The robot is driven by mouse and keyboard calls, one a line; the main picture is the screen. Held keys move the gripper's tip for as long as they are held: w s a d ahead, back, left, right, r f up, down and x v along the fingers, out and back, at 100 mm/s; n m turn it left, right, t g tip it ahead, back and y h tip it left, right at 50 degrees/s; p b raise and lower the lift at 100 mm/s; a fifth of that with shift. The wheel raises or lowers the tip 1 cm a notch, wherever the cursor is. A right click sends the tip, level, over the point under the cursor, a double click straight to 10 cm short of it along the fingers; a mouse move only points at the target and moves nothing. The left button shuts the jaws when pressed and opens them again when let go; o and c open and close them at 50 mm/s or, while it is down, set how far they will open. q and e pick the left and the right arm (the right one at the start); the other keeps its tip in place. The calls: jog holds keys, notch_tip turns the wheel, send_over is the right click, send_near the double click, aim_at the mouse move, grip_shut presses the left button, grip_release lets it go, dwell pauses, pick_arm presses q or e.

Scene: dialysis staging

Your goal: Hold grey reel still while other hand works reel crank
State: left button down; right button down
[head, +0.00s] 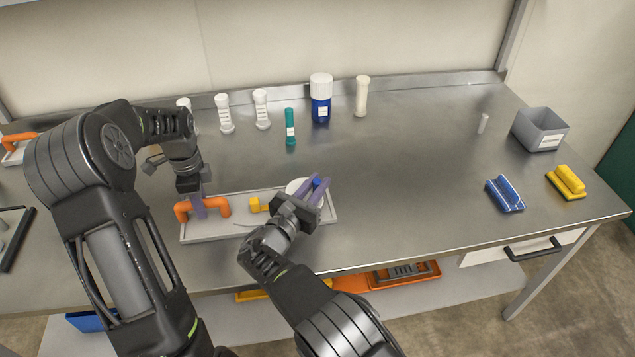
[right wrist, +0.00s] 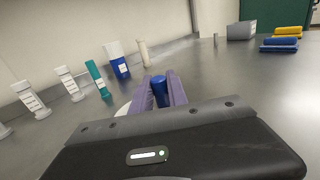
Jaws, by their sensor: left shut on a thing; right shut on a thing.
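The grey reel (head: 215,234) has a long pale base lying on the steel bench, with an orange handle (head: 218,205) at its left end and a white round drum (head: 296,186) toward its right end. My left gripper (head: 198,209) is shut on the orange handle from above. My right gripper (head: 319,186) is shut on the blue crank knob (head: 317,182) by the drum. In the right wrist view the blue knob (right wrist: 159,91) stands between the purple fingers. My right gripper hides part of the drum and the crank arm.
White tubes (head: 262,110), a teal tube (head: 290,127) and a blue bottle (head: 321,100) stand behind. A grey bin (head: 540,130), blue block (head: 504,194) and yellow block (head: 567,181) lie right. The bench between is clear.

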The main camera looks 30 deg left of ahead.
jog(key=shift+s+m+h, duration=0.2)
jog(key=shift+m+h, duration=0.3)
jog(key=shift+h, duration=0.3)
jog(key=shift+d, duration=0.1)
jog(key=c, duration=1.3)
grip_release()
jog(key=shift+r, duration=0.1)
notch_tip(320, 180, up, 10)
jog(key=shift+f, duration=0.1)
